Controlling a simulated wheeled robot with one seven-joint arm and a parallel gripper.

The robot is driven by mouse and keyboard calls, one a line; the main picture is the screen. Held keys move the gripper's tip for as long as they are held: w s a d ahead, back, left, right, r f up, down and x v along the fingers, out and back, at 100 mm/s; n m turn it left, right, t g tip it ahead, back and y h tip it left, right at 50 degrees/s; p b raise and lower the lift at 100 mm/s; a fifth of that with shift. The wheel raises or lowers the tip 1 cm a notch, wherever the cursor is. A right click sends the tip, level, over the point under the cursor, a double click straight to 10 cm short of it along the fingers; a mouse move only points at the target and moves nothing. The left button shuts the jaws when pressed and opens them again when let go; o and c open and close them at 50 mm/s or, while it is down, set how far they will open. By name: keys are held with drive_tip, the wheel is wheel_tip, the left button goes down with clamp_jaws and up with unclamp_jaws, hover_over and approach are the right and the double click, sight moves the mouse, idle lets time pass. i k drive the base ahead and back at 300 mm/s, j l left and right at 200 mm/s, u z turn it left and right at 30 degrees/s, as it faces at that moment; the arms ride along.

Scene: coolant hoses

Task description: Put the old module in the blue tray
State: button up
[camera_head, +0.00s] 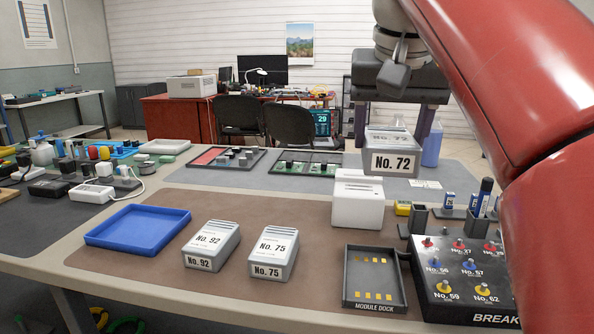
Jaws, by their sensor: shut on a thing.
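My gripper (391,125) is shut on a grey module labelled No. 72 (392,162) and holds it in the air. The module is above and behind the module dock, near a white box. The blue tray (137,228) lies empty on the brown mat at the left. Grey modules No. 92 (212,246) and No. 75 (274,252) stand side by side on the mat, between the tray and the dock. The black module dock (374,278) is empty, with gold contacts showing. The picture does not label any module as old.
A white box (357,200) with a slot on top stands behind the dock. A black breaker panel (461,281) with coloured knobs is at the right. Red and green trays (223,158) lie farther back. The mat between the tray and the white box is mostly clear behind the modules.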

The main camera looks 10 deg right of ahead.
sight(141, 230)
drive_tip(key=i+j+u, duration=0.15)
drive_tip(key=j, duration=0.25)
drive_tip(key=i+j+u, duration=0.1)
drive_tip(key=j, duration=0.25)
drive_tip(key=i+j+u, duration=0.15)
drive_tip(key=i+j, duration=0.15)
drive_tip(key=k+j+u, duration=0.2)
drive_tip(key=k+l, duration=0.05)
drive_tip(key=l, duration=0.05)
